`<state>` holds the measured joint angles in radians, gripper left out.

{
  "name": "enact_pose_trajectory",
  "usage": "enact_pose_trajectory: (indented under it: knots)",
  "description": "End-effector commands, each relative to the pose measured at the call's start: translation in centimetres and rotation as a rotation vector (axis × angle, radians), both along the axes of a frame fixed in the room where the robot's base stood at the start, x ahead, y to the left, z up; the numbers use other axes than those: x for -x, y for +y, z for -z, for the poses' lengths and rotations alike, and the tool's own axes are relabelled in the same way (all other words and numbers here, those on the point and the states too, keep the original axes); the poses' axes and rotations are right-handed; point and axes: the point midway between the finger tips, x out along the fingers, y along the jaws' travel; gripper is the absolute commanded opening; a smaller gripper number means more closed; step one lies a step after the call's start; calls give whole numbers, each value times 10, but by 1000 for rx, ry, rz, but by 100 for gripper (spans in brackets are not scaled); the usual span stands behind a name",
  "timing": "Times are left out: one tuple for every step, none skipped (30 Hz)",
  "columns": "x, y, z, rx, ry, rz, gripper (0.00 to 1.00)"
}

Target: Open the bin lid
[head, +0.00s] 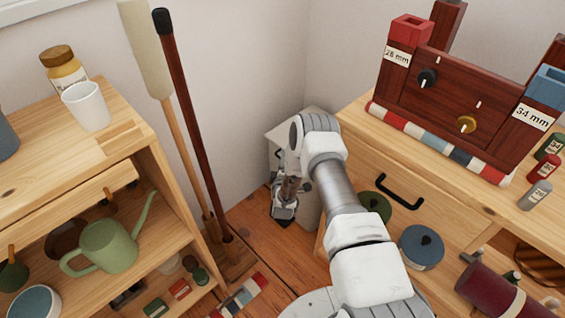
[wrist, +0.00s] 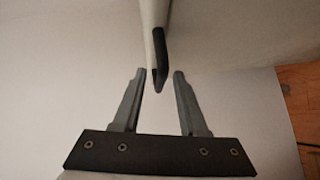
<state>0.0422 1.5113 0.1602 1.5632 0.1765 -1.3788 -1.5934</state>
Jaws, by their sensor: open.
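The off-white bin (head: 311,208) stands in the corner, largely hidden behind my arm in the head view. Its pale lid (head: 279,129) shows at the top and looks shut. My gripper (head: 284,211) points down in front of the bin in the head view. In the wrist view my gripper (wrist: 160,76) is open, with its two fingers apart. A thin dark-edged handle-like piece (wrist: 160,58) reaches down between the fingertips, with no clear contact. Pale bin surface fills most of that view.
A wooden shelf with a white cup (head: 86,106) and a green watering can (head: 108,245) stands left. Two long poles (head: 190,120) lean beside it. A wooden drawer unit (head: 345,115) stands close on the right. Some wooden floor (head: 262,228) is clear.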

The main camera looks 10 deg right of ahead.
Motion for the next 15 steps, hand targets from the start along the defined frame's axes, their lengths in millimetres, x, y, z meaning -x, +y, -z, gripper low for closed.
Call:
enact_pose_trajectory:
  knots:
    - [-2,0,1,0,0,0,42]
    - [-3,0,1,0,0,0,42]
    - [-3,-1,0,0,1,0,42]
    - [-4,0,0,0,1,0,42]
    - [-4,0,0,0,1,-1,42]
    - [-4,0,0,0,1,-1,42]
    - [-4,0,0,0,1,-1,42]
    - [-3,0,0,0,0,-1,42]
    - [-3,0,0,0,0,-1,42]
    - [-3,0,0,0,0,-1,39]
    - [-3,0,0,0,0,-1,33]
    - [-3,0,0,0,0,-1,26]
    - [-3,0,0,0,0,-1,21]
    - [-3,0,0,0,0,-1,15]
    - [-3,0,0,0,0,-1,8]
